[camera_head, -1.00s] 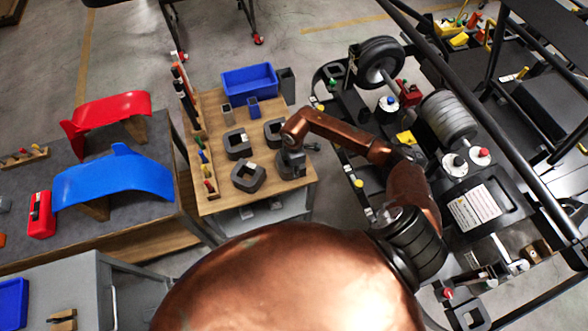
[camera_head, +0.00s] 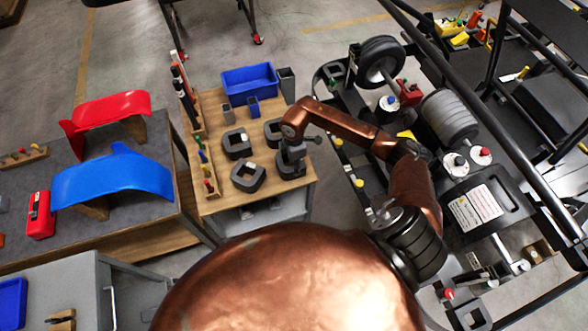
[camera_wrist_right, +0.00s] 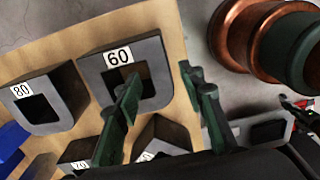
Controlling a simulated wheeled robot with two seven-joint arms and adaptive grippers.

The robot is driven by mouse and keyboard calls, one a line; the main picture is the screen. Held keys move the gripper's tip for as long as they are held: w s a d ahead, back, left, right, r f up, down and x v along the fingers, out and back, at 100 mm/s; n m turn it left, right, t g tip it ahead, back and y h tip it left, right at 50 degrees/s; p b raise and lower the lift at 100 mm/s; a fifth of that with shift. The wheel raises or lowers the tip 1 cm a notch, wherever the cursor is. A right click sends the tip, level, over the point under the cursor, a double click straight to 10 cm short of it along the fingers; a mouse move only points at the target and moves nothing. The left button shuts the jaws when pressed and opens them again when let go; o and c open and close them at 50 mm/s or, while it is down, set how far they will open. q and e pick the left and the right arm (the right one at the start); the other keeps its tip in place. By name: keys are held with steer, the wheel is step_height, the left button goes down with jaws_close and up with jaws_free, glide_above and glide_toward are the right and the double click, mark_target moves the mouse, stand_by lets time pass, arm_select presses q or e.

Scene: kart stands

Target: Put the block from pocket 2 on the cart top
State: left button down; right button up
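The wooden cart top (camera_head: 215,205) carries several dark hollow blocks. One (camera_head: 236,141) stands mid-cart, one (camera_head: 262,178) near the front and one (camera_head: 272,128) beside my arm. In the right wrist view one is labelled 60 (camera_wrist_right: 155,57) and one 80 (camera_wrist_right: 68,84); two more labels at the bottom are partly hidden. I cannot tell which thing is pocket 2's block. My right gripper (camera_head: 291,170) is low over the cart's right side. Its fingers (camera_wrist_right: 165,112) are apart, with nothing visible held; the left finger overlaps block 60. My left gripper is not in view.
A blue bin (camera_head: 250,78), a small blue box (camera_head: 253,107) and grey boxes stand at the cart's back. A rack of coloured tools (camera_head: 207,180) lines its left edge. A kart frame (camera_head: 350,190) is close on the right; a table with red and blue panels is left.

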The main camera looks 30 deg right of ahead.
step_height(320, 180, up, 8)
steer(key=b, duration=0.1)
stand_by(0.6)
